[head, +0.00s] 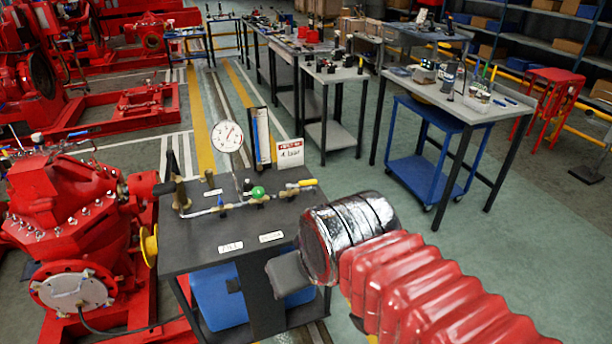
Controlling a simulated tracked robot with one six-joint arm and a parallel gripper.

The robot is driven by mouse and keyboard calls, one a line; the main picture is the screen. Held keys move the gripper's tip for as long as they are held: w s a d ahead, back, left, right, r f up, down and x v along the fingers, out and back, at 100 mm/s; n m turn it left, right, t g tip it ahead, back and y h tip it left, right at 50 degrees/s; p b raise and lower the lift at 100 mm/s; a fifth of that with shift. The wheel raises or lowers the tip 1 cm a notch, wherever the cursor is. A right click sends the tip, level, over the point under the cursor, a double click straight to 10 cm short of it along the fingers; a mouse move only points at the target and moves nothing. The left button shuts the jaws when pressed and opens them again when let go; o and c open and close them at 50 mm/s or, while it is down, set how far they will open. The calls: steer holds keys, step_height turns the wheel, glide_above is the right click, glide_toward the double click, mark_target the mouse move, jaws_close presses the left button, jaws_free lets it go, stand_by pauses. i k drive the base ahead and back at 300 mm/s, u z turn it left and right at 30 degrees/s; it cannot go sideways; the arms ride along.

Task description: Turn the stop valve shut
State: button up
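A dark bench (215,250) with a pipe run on its top stands left of my arm. On the pipe sit a green round knob (258,192), a yellow handle (306,183) at the right end and a dark handle (164,188) at the left end. I cannot tell which one is the stop valve, nor how far it is turned. A white dial gauge (228,136) stands upright behind the pipe. My gripper (286,276) shows as a grey block at the bench's front right, apart from the pipe fittings. Its fingers cannot be made out.
A white sign with a red heading (290,153) and an upright blue-faced panel (262,137) stand at the bench's back. A blue bin (218,298) is underneath. A red pump (70,225) crowds the left side. Worktables and a blue cart (424,165) stand behind; floor between is clear.

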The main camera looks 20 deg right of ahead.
mark_target(289, 186)
steer(key=u, duration=0.05)
steer(key=i, duration=0.95)
steer(key=z, duration=0.1)
